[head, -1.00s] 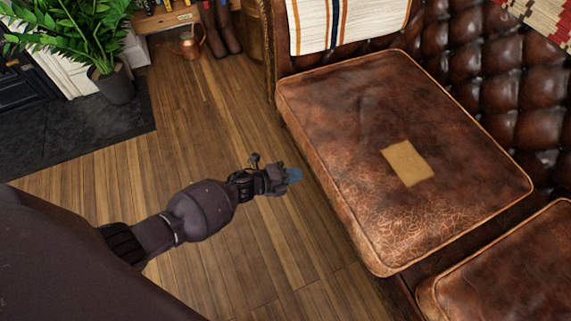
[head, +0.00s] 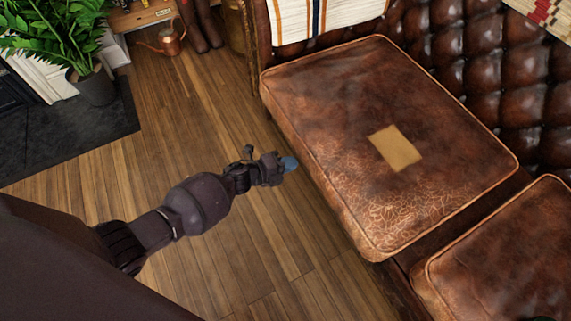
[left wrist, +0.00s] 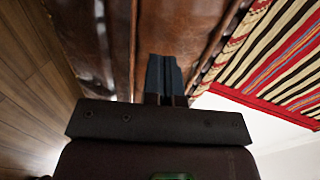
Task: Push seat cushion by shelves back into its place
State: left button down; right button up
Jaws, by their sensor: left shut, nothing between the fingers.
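The brown leather seat cushion (head: 340,120) with a tan patch lies on the sofa in the head view. It juts out toward the open floor, beyond the neighbouring cushion's front edge line. My left gripper (head: 289,163) is shut and empty, beside the front side of the cushion, with its blue-grey tips pointing at it. Whether the tips touch the leather I cannot tell. In the left wrist view the shut fingers (left wrist: 165,75) point at brown leather with a seam (left wrist: 180,25).
A second leather cushion (head: 500,265) lies at the lower right, with a gap between the two. The tufted backrest (head: 480,70) stands behind. A striped throw (head: 330,15) hangs at the top. A potted plant (head: 95,85) and copper watering can (head: 168,40) stand left. Wooden floor (head: 200,125) is clear.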

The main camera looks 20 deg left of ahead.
pick_arm(q)
jog(key=shift+w+d, duration=0.7)
jog(key=shift+w, duration=0.3)
pick_arm(e)
jog(key=shift+s+f, duration=0.35)
jog(key=shift+f, duration=0.1)
pick_arm(q)
jog(key=shift+s+a, duration=0.5)
jog(key=shift+s, duration=0.2)
jog(key=shift+s+a, duration=0.5)
jog(key=shift+s, duration=0.2)
pick_arm(e)
jog(key=shift+w+r, duration=0.2)
jog(key=shift+r, duration=0.1)
pick_arm(q)
jog(key=shift+s+a, duration=0.1)
jog(key=s+a+p, duration=0.1)
jog(key=s+a, duration=0.7)
jog(key=s, duration=0.2)
jog(key=shift+s+a, duration=0.25)
jog(key=shift+s, duration=0.15)
pick_arm(e)
jog(key=shift+w+r, duration=0.5)
jog(key=shift+r, duration=0.35)
